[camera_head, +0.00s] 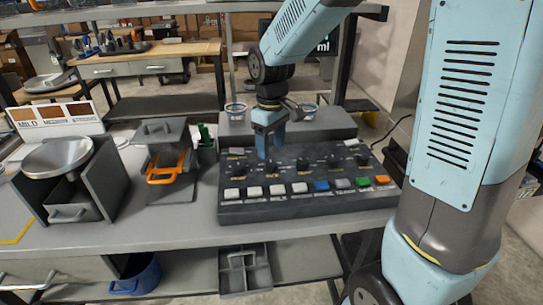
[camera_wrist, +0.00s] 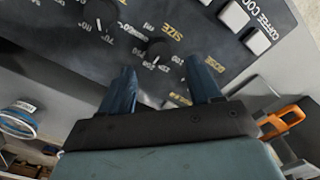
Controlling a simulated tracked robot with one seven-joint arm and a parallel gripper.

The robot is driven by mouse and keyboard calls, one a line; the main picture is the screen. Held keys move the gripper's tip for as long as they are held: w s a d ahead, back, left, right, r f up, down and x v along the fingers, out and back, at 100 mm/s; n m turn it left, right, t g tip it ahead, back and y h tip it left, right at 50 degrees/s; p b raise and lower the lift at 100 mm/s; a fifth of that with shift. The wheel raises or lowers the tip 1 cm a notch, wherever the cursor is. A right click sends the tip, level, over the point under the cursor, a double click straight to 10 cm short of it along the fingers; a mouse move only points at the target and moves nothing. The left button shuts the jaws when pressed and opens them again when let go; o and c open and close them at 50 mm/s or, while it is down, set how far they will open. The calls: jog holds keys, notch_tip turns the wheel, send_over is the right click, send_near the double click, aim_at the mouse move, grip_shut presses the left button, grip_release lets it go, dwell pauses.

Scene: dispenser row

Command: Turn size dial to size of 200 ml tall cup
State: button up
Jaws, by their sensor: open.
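A dark control panel (camera_head: 310,195) with a row of black dials and a front row of buttons stands on the bench. My gripper (camera_head: 270,152) points down over the left part of its dial row, fingers apart and empty. In the wrist view my gripper's fingers (camera_wrist: 163,82) stand on either side of a black dial (camera_wrist: 158,47) with small numbers around it. The lettering SIZE (camera_wrist: 178,30) is printed near this dial. The fingers do not visibly touch it. The pointer setting is too small to read surely.
Another dial (camera_wrist: 105,12) lies close to the fingers in the wrist view. A steel bowl on a stand (camera_head: 58,157) and an orange-handled holder (camera_head: 168,168) are left of the panel.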

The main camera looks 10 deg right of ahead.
aim_at(272, 163)
notch_tip(272, 163, up, 8)
jog(key=shift+r, duration=0.2)
dwell(0.3)
jog(key=s+d+r+m+t, duration=0.2)
jog(key=s+d+r+m, duration=0.1)
jog(key=s+d, duration=0.4)
jog(key=s+d+r+m+t, duration=0.3)
jog(key=s+d+m, duration=0.3)
jog(key=s+d, duration=0.2)
jog(key=s, duration=0.2)
jog(key=shift+s+d+t, duration=0.3)
jog(key=shift+s, duration=0.05)
